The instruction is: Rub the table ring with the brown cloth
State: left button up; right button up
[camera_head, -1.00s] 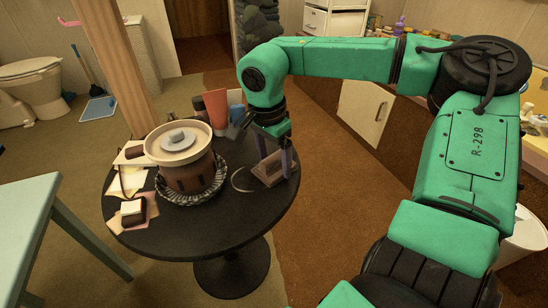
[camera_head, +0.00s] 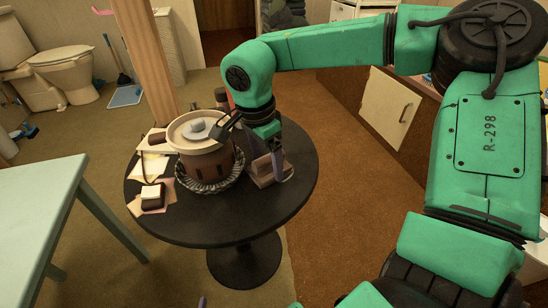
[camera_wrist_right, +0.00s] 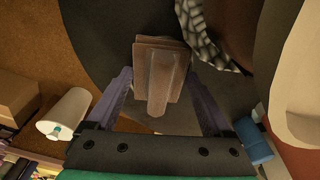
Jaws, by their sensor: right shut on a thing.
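My right gripper (camera_head: 267,163) points down over the right part of the round black table (camera_head: 235,228). It is shut on the brown cloth (camera_head: 264,178), a stiff, folded-looking brown shape at table level. In the right wrist view the cloth (camera_wrist_right: 159,73) sits between the purple fingers. A thin pale arc of the table ring (camera_head: 289,174) shows just right of the cloth; the rest is hidden behind the cloth and gripper. I cannot tell if the cloth touches the tabletop. My left gripper is not in view.
A brown pot (camera_head: 207,165) with a pale rim sits in a dark woven basket close left of the cloth. Papers and a small dark box (camera_head: 152,196) lie at the table's left. A pale green table (camera_head: 40,215) stands left. The front of the black table is clear.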

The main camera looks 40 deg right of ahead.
aim_at(252, 160)
jog(key=shift+w+a+r, duration=0.15)
jog(key=shift+w+a, duration=0.05)
jog(key=shift+a, duration=0.4)
jog(key=shift+w+a+r, duration=0.1)
jog(key=shift+w+a, duration=0.05)
jog(key=shift+a, duration=0.4)
jog(key=shift+c, duration=1.1)
jog(key=shift+w+a+r, duration=0.1)
jog(key=shift+a+r, duration=0.05)
jog(key=shift+a, duration=0.25)
jog(key=shift+d, duration=0.5)
jog(key=shift+d+p, duration=0.35)
jog(key=shift+d, duration=0.25)
jog(key=shift+s+d+f+p, duration=0.1)
jog(key=shift+s+d+p, duration=0.2)
jog(key=shift+d, duration=0.6)
jog(key=shift+s+d+f+p, duration=0.1)
jog(key=shift+s+d+p, duration=0.25)
jog(key=shift+d, duration=0.6)
jog(key=shift+s+d+f+p, duration=0.15)
jog(key=shift+s+d, duration=0.3)
jog(key=shift+d, duration=0.45)
jog(key=shift+s+d+f, duration=0.15)
jog(key=shift+s+d, duration=0.1)
jog(key=shift+d, duration=0.3)
notch_tip(252, 160, up, 6)
jog(key=p, duration=0.5)
